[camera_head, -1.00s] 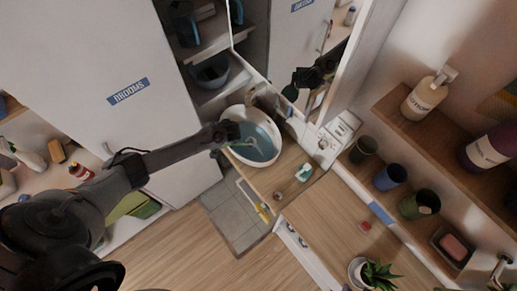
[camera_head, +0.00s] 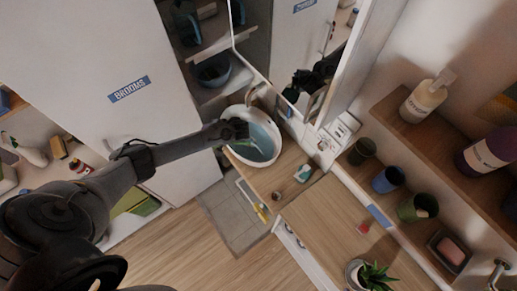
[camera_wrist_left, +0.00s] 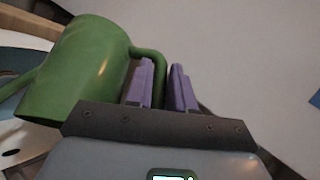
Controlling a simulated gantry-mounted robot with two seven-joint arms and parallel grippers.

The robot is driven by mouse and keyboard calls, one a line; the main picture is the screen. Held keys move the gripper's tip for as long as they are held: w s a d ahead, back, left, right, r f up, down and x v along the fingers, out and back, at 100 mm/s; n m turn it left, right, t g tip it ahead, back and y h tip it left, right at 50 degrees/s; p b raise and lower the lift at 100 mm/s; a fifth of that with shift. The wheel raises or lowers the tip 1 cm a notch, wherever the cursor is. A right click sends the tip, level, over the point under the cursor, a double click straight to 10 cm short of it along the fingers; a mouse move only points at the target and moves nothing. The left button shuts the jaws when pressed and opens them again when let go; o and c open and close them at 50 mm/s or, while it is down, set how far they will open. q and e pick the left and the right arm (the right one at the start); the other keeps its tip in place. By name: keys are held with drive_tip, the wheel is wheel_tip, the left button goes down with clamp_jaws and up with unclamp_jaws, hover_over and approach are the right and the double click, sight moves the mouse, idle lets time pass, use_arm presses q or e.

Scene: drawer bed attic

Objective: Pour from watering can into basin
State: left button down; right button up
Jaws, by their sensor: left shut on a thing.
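The green watering can (camera_wrist_left: 75,75) fills the left side of the left wrist view, tilted, with part of its spout at the left edge. My left gripper (camera_wrist_left: 160,85) is shut on its handle, with the purple fingers on either side of the handle. In the head view my left gripper (camera_head: 238,128) is over the left part of the white oval basin (camera_head: 277,157). The can is mostly hidden there by the gripper. The basin's inside looks blue, and a pale greenish streak shows below the gripper. My right gripper is not in view.
The basin is set on a wooden counter (camera_head: 262,182) with small bottles. A mirror (camera_head: 345,65) stands behind it. Shelves with cups (camera_head: 388,179) and a soap bottle (camera_head: 424,100) are at the right. A white cabinet (camera_head: 100,50) is at the left.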

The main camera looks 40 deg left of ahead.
use_arm(q)
drive_tip(key=shift+r, duration=0.15)
drive_tip(key=shift+w+d+r, duration=0.15)
drive_tip(key=shift+d, duration=0.05)
drive_tip(key=shift+r, duration=0.15)
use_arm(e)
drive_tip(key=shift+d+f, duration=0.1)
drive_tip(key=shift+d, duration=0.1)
use_arm(q)
drive_tip(key=shift+w, duration=0.1)
drive_tip(key=shift+w+d+r+g+y, duration=0.2)
drive_tip(key=shift+d+r+g+y, duration=0.1)
drive_tip(key=shift+r+y, duration=0.1)
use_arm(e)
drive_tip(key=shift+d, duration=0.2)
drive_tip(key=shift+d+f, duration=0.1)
use_arm(q)
drive_tip(key=shift+w+d+r, duration=0.2)
drive_tip(key=shift+r, duration=0.05)
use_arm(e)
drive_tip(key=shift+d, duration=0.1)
use_arm(q)
drive_tip(key=shift+y, duration=0.3)
drive_tip(key=shift+w+d+r+b, duration=0.3)
drive_tip(key=shift+r+b, duration=0.05)
drive_tip(key=shift+b, duration=0.05)
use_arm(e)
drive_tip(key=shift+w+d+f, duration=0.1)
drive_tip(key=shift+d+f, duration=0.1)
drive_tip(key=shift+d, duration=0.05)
